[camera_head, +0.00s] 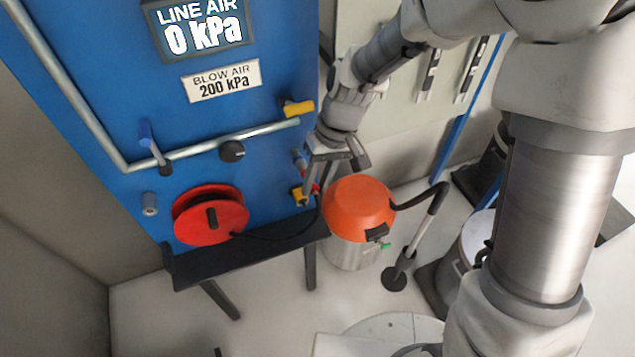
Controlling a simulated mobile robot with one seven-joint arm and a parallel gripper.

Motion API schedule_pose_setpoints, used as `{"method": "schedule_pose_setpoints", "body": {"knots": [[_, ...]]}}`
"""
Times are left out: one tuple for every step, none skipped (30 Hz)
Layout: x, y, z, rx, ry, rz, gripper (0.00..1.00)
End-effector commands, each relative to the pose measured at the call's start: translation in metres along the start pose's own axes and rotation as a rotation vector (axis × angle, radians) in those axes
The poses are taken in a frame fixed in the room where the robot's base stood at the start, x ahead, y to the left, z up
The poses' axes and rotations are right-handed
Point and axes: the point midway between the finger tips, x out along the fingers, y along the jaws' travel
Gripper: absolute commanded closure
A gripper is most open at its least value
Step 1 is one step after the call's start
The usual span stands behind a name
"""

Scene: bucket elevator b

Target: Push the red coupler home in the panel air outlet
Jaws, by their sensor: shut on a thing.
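My gripper (316,184) is at the right edge of the blue panel (110,110), shut on the red coupler (316,188). Only a small red part of the coupler shows beside the fingers. A black hose (290,236) runs from near the gripper to the red reel. Small fittings sit on the panel edge beside the fingers, one of them yellow (298,196). The panel air outlet is not clearly distinguishable there, and the fingers partly hide this spot. I cannot tell whether the coupler touches an outlet or how deep it sits.
The red hose reel (211,215) stands above a dark shelf (245,256). An orange-topped vacuum (358,208) stands close below and right of my gripper. The panel has a blue-handled valve (150,145), a black knob (232,151) and a display reading 0 kPa (203,33).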

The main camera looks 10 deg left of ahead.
Motion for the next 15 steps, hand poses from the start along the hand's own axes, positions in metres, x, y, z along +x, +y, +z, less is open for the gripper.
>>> {"method": "schedule_pose_setpoints", "body": {"knots": [[-0.0003, -0.0001, -0.0021, 0.000, 0.003, 0.000, 1.00], [-0.0003, -0.0001, -0.0025, 0.000, 0.004, 0.000, 1.00], [-0.0005, -0.0001, -0.0026, -0.001, 0.004, 0.000, 0.64], [-0.0005, -0.0001, -0.0027, -0.001, 0.005, 0.001, 0.59], [-0.0005, -0.0001, -0.0026, -0.001, 0.005, 0.001, 0.53], [-0.0004, -0.0001, -0.0025, -0.001, 0.004, 0.000, 0.46], [-0.0004, -0.0001, -0.0025, -0.001, 0.004, 0.000, 0.41], [-0.0004, -0.0001, -0.0024, 0.000, 0.004, 0.000, 0.35], [-0.0003, -0.0001, -0.0023, 0.000, 0.004, 0.000, 0.34], [-0.0003, -0.0001, -0.0022, 0.000, 0.004, 0.000, 0.34], [-0.0003, -0.0001, -0.0022, 0.000, 0.004, 0.000, 0.34], [-0.0003, -0.0001, -0.0021, 0.000, 0.003, 0.000, 0.34], [-0.0003, -0.0001, -0.0021, 0.000, 0.003, 0.000, 0.34], [-0.0003, 0.0000, -0.0021, 0.000, 0.003, 0.000, 0.34], [-0.0001, 0.0000, -0.0019, 0.000, 0.003, 0.000, 0.34]]}}
